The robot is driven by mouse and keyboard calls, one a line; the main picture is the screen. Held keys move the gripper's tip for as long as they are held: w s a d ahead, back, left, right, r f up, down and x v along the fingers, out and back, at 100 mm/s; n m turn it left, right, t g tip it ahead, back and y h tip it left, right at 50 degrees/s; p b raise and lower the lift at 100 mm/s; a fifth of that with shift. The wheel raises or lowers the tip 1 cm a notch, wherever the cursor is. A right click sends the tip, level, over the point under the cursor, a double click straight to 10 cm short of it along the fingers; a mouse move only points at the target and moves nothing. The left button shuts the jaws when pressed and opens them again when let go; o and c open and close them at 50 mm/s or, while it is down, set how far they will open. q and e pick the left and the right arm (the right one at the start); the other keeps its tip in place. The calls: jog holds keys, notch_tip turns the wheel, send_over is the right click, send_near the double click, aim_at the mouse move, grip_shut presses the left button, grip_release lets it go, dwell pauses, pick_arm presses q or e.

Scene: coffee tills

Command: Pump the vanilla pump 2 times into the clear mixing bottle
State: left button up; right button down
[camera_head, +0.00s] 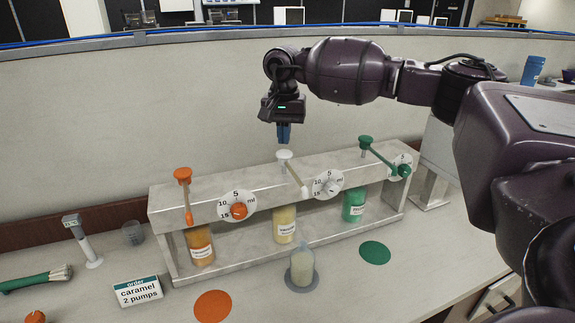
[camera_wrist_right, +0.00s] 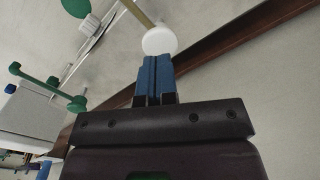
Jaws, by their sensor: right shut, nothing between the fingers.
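The middle pump has a white head (camera_head: 284,155) and a spout slanting down to the front right; its cream-coloured bottle (camera_head: 285,222) has a label too small to read, and I take this to be vanilla. The clear mixing bottle (camera_head: 302,266) stands upright on a grey disc (camera_head: 317,282) in front of the rack and looks cloudy and pale. My right gripper (camera_head: 284,138) is shut and empty, fingers pointing down just above the white head. In the right wrist view the blue fingertips (camera_wrist_right: 155,68) are close to the white head (camera_wrist_right: 159,41); contact cannot be told. My left gripper is not in view.
The grey rack (camera_head: 260,250) also holds an orange pump (camera_head: 182,174) and a green pump (camera_head: 366,142), with dials on its front. Orange (camera_head: 212,307) and green (camera_head: 375,252) discs lie empty. A sign (camera_head: 138,291) reads "order caramel 2 pumps". A wall stands behind.

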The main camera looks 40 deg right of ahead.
aim_at(284, 153)
jog(key=shift+f+b, duration=0.3)
jog(key=shift+f, duration=0.35)
jog(key=shift+f+b, duration=0.35)
jog(key=shift+f, duration=0.35)
jog(key=shift+f+b, duration=0.35)
jog(key=shift+f, duration=0.45)
jog(key=shift+r+p, duration=1.75)
jog(key=shift+r, duration=1.2)
